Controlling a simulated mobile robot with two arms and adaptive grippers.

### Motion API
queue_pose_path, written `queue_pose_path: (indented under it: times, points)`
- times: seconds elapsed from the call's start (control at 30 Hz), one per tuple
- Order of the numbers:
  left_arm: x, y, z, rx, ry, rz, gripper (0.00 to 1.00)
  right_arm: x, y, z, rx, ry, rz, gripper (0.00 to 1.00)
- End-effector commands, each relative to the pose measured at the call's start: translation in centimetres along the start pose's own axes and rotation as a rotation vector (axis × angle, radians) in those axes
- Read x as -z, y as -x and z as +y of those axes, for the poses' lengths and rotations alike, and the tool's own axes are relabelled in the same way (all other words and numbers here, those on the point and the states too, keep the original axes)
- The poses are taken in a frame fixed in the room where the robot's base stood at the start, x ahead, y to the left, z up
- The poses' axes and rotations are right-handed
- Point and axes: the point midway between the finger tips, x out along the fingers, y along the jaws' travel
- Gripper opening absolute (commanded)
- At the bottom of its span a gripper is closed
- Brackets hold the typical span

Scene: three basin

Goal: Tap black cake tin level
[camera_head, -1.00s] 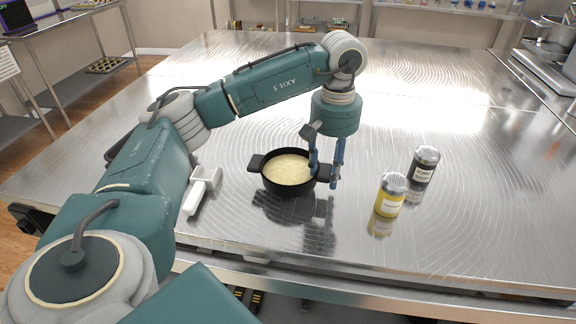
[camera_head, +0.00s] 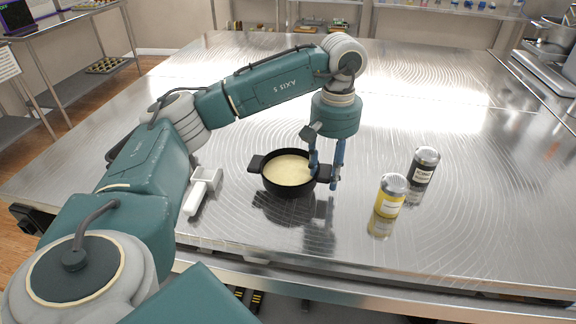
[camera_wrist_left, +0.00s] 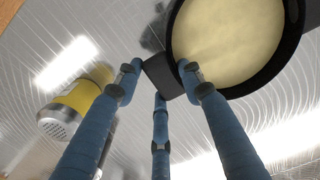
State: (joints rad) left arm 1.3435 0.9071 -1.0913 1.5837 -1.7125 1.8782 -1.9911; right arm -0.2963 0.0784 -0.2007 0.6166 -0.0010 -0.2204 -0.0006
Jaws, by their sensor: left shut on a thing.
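The black cake tin (camera_head: 289,189) is in the middle of the steel table in the head view, a round pan with two side handles. Pale cream batter (camera_head: 290,170) fills it, and its surface looks smooth and even. My left gripper (camera_head: 325,178) comes down from above at the tin's right side. It is shut on the tin's right handle, which shows between the blue fingers in the left wrist view (camera_wrist_left: 160,78). The tin looks about upright; I cannot tell whether its base touches the table. My right gripper is not in view.
A yellow shaker (camera_head: 391,194) and a black shaker (camera_head: 424,166) with metal lids stand right of the tin. A white tool with a handle (camera_head: 204,188) lies to its left, close to my left arm. The table (camera_head: 470,240) is clear in front and at the right.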

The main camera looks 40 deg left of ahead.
Motion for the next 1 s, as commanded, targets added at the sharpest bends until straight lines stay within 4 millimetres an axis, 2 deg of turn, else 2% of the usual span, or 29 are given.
queue_pose_path:
  times: [0.1, 0.2, 0.23, 0.27, 0.4, 0.43, 0.53, 0.83, 1.0]
  points:
    - [0.0, -0.5, 0.0, 0.001, 0.000, 0.000, 0.00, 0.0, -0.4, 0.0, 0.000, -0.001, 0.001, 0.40]
    - [0.0, -4.8, -0.1, 0.002, 0.001, -0.002, 0.00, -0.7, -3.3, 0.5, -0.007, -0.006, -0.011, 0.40]
    - [0.1, -3.6, 0.0, -0.002, 0.001, 0.002, 0.00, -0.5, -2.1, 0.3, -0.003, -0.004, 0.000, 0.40]
    - [0.1, -3.3, 0.0, -0.001, 0.001, 0.002, 0.00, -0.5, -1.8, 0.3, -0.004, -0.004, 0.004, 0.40]
    - [0.1, -3.5, -0.1, 0.001, 0.001, -0.001, 0.00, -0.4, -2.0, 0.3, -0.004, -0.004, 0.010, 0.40]
    - [0.0, -3.5, -0.1, 0.002, 0.001, -0.001, 0.40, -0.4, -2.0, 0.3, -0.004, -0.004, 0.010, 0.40]
    - [0.0, -3.5, -0.1, 0.001, 0.000, -0.001, 0.60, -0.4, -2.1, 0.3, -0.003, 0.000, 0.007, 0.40]
    - [0.0, -3.4, 0.0, 0.000, 0.000, -0.001, 0.60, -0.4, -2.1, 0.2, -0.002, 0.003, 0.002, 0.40]
    - [0.1, -2.3, 0.0, -0.001, 0.000, 0.000, 0.60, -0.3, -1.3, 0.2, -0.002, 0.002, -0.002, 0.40]
